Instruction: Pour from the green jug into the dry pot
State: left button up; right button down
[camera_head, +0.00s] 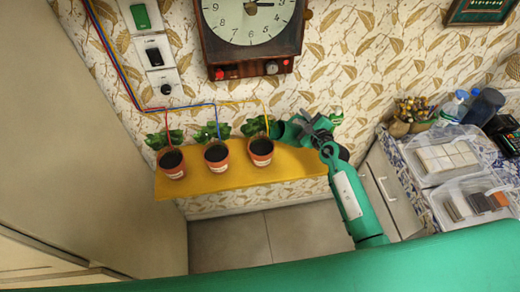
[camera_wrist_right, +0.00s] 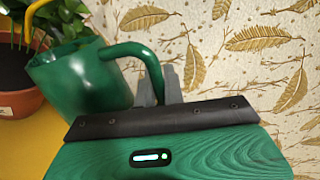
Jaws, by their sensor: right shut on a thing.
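The green jug (camera_head: 281,131) is beside the rightmost pot, at the right part of the yellow shelf. My right gripper (camera_head: 307,126) is shut on its handle. In the right wrist view the jug (camera_wrist_right: 80,82) shows large, with its handle (camera_wrist_right: 135,50) at the grey fingers (camera_wrist_right: 164,85). I cannot tell whether the jug touches the shelf. Three terracotta pots with plants stand in a row: left pot (camera_head: 172,163), middle pot (camera_head: 216,156) and right pot (camera_head: 261,151). All show dark soil, and I cannot tell which is dry. My left gripper is out of view.
Red, blue and yellow wires run down the wall to the pots. A clock (camera_head: 250,35) and switches (camera_head: 153,52) are on the wall above. A small green-and-white item (camera_head: 336,116) is behind my right arm. A counter with clear trays (camera_head: 447,158) is at the right.

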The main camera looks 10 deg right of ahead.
jog(key=shift+w+d+f+b, duration=0.1)
jog(key=shift+d+f+b, duration=0.2)
jog(key=shift+f, duration=0.25)
jog(key=shift+m+b, duration=0.35)
jog(key=shift+m, duration=0.05)
jog(key=shift+a, duration=0.1)
pick_arm(q)
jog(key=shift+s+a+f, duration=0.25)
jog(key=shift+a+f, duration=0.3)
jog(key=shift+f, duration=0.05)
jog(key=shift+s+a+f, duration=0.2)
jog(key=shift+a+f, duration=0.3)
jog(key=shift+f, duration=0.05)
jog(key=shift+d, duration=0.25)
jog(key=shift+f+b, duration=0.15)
jog(key=shift+b, duration=0.15)
pick_arm(e)
jog(key=shift+f, duration=0.15)
